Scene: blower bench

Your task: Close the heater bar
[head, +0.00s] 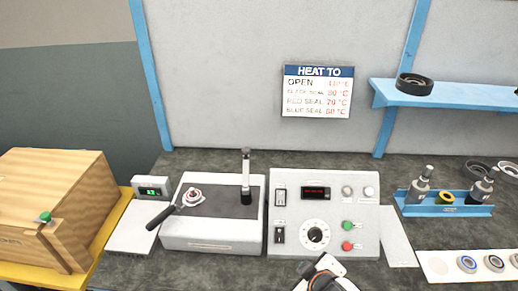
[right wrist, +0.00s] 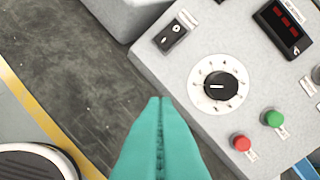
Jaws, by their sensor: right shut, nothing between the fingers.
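The heater (head: 212,236) is a light grey box with a dark top, left of the control panel. An upright post (head: 246,172), pale above and black at its foot, stands at the top's right side. A black handle (head: 161,217) sticks out past the left front edge, and a ring with red on it (head: 193,196) sits beside it. I cannot tell which of these parts is the bar. My right gripper (right wrist: 160,100) has teal fingers, shut and empty, in front of the panel near its black dial (right wrist: 218,86). My left gripper is not in view.
The control panel (head: 292,238) has switches, a red display, and green and red buttons. A small green readout (head: 152,188) stands left of the heater. A wooden box (head: 60,190) is at the far left. A blue tray (head: 445,210) with bottles stands right. A blue shelf (head: 455,97) hangs above.

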